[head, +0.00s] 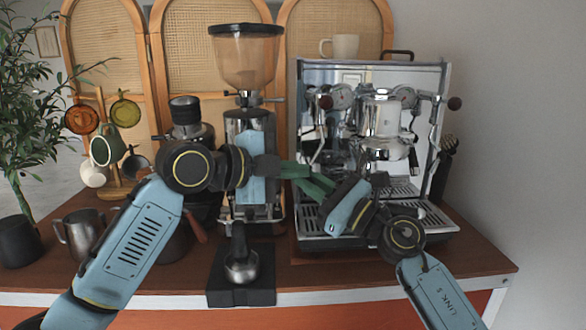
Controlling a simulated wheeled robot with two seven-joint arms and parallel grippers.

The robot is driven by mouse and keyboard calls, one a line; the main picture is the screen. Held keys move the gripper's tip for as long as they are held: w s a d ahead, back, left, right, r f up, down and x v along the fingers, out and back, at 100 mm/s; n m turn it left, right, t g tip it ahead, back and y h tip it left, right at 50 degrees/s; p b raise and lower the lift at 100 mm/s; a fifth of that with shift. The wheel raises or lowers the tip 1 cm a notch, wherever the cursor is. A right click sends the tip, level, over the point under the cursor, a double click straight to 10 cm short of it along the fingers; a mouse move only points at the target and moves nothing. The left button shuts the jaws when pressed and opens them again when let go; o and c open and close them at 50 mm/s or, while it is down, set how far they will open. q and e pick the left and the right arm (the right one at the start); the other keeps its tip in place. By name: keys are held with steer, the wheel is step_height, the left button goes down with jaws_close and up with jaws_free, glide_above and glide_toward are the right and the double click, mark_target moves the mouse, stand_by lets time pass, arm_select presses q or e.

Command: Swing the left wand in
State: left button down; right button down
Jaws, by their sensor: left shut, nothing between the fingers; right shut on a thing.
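The left wand (316,143) is a thin metal tube hanging below the knob at the left side of the espresso machine (448,90). Its lower end is hidden behind the green fingers. My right gripper (308,187) reaches up and left in front of the machine. It is shut at the wand's lower end, though the contact is hard to see. My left gripper (297,171) points right from in front of the grinder. It is shut and empty, its fingertips overlapping the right gripper's fingers in the picture.
The grinder (246,60) stands left of the machine. A cup (345,46) sits on the machine.

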arm_select(q)
steer(key=shift+w+a+f, duration=0.15)
steer(key=shift+w+f, duration=0.15)
arm_select(e)
steer(key=shift+s+a+r, duration=0.2)
steer(key=c, duration=1.8)
jaws_free()
steer(key=o, duration=0.4)
steer(key=shift+w+d, duration=0.1)
steer(key=shift+c, duration=0.2)
arm_select(q)
steer(key=shift+w, duration=0.1)
